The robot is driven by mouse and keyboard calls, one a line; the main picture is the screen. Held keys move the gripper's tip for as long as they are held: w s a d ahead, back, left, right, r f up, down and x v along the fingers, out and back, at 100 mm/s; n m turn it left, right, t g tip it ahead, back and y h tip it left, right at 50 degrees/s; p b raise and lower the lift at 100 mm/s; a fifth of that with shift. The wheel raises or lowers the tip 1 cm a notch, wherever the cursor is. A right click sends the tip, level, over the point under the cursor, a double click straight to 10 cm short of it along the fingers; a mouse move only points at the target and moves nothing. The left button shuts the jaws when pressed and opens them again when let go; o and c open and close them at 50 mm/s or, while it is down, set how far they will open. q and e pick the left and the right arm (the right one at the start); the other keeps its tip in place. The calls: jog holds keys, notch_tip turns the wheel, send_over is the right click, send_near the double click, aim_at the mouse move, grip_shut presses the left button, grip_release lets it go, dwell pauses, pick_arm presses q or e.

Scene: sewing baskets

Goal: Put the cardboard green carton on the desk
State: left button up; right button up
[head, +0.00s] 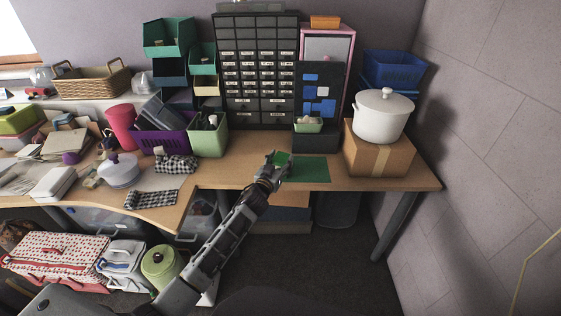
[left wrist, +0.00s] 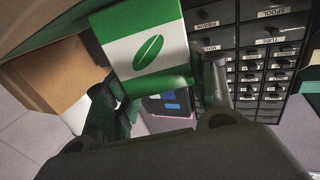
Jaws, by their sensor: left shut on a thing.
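The cardboard green carton (left wrist: 142,42) is green and white with a leaf mark in the left wrist view. My left gripper (head: 272,159) is shut on it; one finger shows on each side of the carton in the left wrist view. In the head view only a small green part of the carton (head: 283,158) shows past the gripper. It is over the wooden desk (head: 240,165), near the front edge. I cannot tell whether the carton touches the desk. My right gripper is not in view.
A dark green mat (head: 307,172) lies flat right of the gripper. A cardboard box (head: 380,154) bears a white pot (head: 383,117) at the right. A drawer cabinet (head: 256,70) and a light green bin (head: 208,140) stand behind. Bare wood shows left of the gripper.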

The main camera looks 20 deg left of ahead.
pick_arm(q)
jog(key=o, duration=1.1)
jog(key=shift+f, duration=0.1)
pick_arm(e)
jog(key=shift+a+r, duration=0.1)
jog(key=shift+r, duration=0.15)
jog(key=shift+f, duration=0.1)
pick_arm(q)
jog(key=shift+s, duration=0.55)
jog(key=shift+s+a+p, duration=0.2)
jog(key=shift+s+p, duration=0.1)
jog(key=shift+s, duration=1.4)
jog(key=shift+s+a+p, duration=0.15)
jog(key=shift+s+a, duration=0.05)
jog(key=shift+s, duration=1.7)
jog(key=shift+s+a+p, duration=0.15)
jog(key=shift+s, duration=1.7)
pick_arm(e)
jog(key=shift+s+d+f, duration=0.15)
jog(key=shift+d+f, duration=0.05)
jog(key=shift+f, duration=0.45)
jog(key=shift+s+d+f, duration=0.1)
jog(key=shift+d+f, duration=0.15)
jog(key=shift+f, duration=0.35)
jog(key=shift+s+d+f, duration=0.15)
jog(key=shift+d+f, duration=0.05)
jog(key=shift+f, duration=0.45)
